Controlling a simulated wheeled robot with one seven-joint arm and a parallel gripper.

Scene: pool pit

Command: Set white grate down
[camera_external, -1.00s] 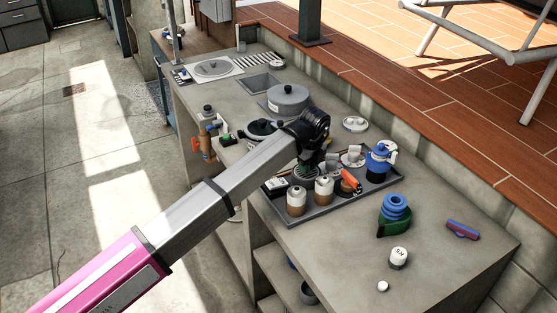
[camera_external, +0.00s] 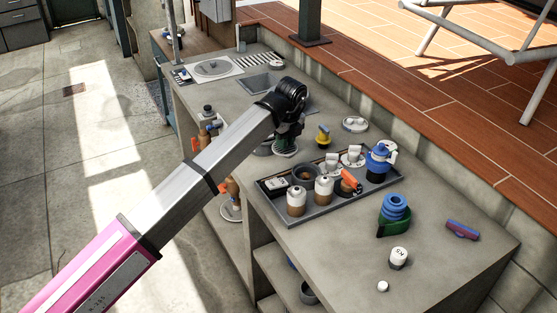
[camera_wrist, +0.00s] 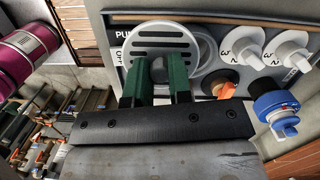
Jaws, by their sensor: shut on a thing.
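The white grate (camera_wrist: 184,38) is a round, pale disc with dark slots. In the wrist view it lies just beyond and between the green fingers of my gripper (camera_wrist: 156,92). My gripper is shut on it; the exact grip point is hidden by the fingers. In the external view my gripper (camera_external: 285,148) points down over the counter behind the tray, with a pale rim of the grate (camera_external: 287,154) showing at the fingertips. I cannot tell whether the grate touches the counter.
A grey tray (camera_external: 317,218) with several bottles and valves stands just in front of my gripper. A yellow knobbed piece (camera_external: 323,137) and a white round fitting (camera_external: 355,124) sit to the right. Bare counter (camera_external: 330,255) lies at the front.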

